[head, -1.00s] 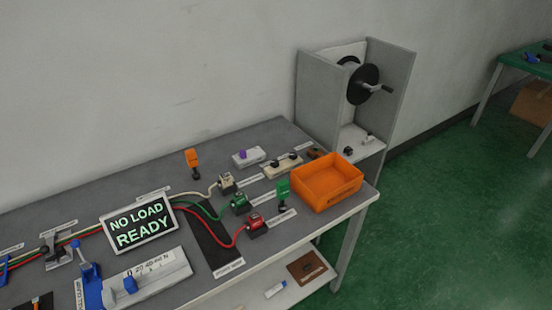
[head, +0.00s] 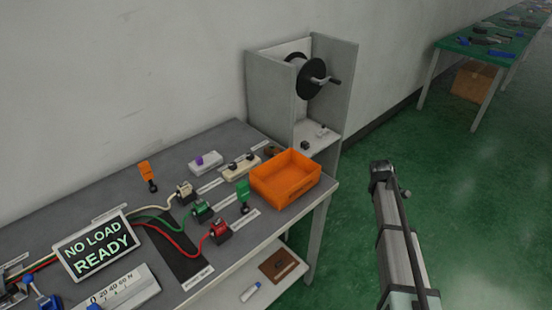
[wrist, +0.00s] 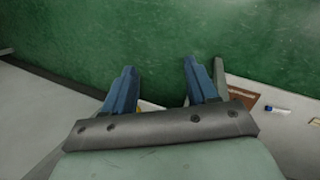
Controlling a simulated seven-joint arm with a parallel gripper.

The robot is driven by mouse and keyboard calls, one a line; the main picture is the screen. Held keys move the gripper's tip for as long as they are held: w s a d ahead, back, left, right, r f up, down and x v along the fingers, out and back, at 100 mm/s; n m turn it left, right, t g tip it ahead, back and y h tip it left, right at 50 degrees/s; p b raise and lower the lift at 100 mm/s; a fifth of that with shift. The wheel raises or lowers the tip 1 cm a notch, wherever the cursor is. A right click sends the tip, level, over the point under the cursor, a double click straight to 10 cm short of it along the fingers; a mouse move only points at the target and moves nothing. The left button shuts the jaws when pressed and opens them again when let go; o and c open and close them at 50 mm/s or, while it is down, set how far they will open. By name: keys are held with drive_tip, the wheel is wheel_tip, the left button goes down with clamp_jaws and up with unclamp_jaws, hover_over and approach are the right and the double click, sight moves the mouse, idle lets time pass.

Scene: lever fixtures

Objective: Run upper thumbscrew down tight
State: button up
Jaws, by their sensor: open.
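I cannot tell any thumbscrew for certain at this size. Small dark knobs stand on a cream block (head: 241,167) toward the back of the grey bench (head: 95,190) in the head view. A white block (head: 205,164) with a purple knob is to its left. My gripper (wrist: 160,67) shows in the wrist view with its two blue fingers apart and nothing between them, over green floor. No fixture is near its fingertips. In the head view a grey link of my arm shows at the lower right, off the bench.
An orange bin (head: 285,179) sits at the bench's right end. A grey cabinet (head: 343,90) with a cranked black reel (head: 310,78) stands behind it. Red, green and white plugs with cables, and a "NO LOAD READY" sign (head: 97,246), occupy the bench. The floor right of the bench is open.

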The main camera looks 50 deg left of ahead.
drive_tip(key=a+r+n+t+y, duration=0.15)
drive_tip(key=a+r+n, duration=0.35)
drive_tip(key=a+r, duration=1.15)
wheel_tip(320, 180, up, 12)
drive_tip(key=f+n+g, duration=0.1)
drive_tip(key=n+g, duration=0.5)
drive_tip(key=n, duration=0.3)
hover_over(234, 164)
drive_tip(key=shift+t+h, duration=0.25)
wheel_tip(234, 164, down, 12)
drive_tip(key=shift+f, duration=0.25)
drive_tip(key=shift+c, duration=0.4)
drive_tip(key=c, duration=1)
